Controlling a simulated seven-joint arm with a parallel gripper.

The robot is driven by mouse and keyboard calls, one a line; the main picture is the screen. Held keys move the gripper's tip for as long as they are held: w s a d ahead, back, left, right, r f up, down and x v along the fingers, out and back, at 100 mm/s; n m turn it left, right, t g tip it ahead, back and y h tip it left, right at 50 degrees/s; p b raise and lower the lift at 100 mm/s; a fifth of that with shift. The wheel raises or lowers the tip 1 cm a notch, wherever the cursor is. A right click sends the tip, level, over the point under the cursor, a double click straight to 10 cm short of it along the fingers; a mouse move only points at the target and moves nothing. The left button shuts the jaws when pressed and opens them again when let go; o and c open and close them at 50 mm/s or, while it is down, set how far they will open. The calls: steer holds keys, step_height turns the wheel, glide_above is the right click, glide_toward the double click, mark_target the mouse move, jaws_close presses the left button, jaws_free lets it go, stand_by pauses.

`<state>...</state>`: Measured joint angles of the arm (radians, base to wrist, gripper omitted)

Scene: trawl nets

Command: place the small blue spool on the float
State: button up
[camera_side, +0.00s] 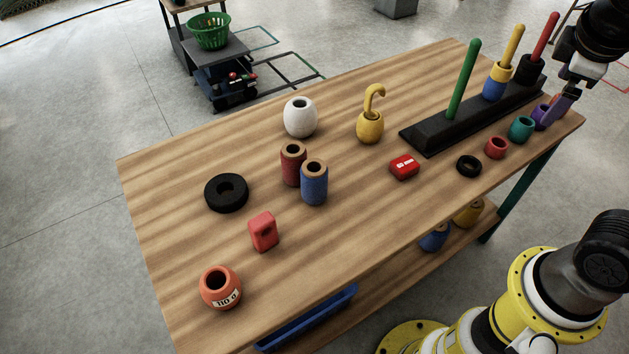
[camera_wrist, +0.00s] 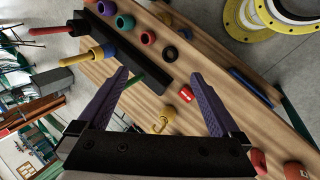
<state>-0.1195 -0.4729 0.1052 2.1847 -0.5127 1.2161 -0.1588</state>
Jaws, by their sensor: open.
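Blue pieces show in two places on top of the table. A blue spool (camera_side: 314,185) with a wooden end stands upright beside a red one (camera_side: 291,165); a short blue piece (camera_side: 493,89) sits on the yellow peg (camera_side: 515,45), below a yellow piece. I cannot tell which one the task means. Float-like bodies are a white one (camera_side: 300,119) with a top hole, a yellow one (camera_side: 370,126) with a hook, and an orange one (camera_side: 220,288) with a label. My gripper (camera_wrist: 160,73) is open and empty, its purple fingers (camera_side: 560,107) above the table's right end.
Small purple, teal (camera_side: 521,129) and red (camera_side: 497,148) pieces and a black ring (camera_side: 469,166) line the right edge. A black peg base (camera_side: 425,140) runs behind them. A red box (camera_side: 404,167), red block (camera_side: 264,232) and black disc (camera_side: 226,193) also stand on the table.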

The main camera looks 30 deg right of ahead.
steer(key=w+a+n+h, duration=0.3)
steer(key=w+n+h, duration=0.25)
steer(key=w, duration=0.75)
steer(key=n+t+h, duration=0.2)
steer(key=n+t, duration=0.8)
steer(key=n, duration=0.6)
glide_above(313, 184)
steer(key=s, duration=0.1)
step_height(313, 184, down, 22)
steer(key=s+a+f, duration=0.1)
steer(key=s+a+f+n+t+y, duration=0.1)
steer(key=f, duration=0.1)
steer(key=s+a+f+n+t+y, duration=0.1)
steer(key=shift+s+a+f, duration=0.3)
steer(key=shift+s+f, duration=0.05)
steer(key=x, duration=0.7)
steer(key=shift+w+d, duration=0.1)
steer(key=shift+d, duration=0.05)
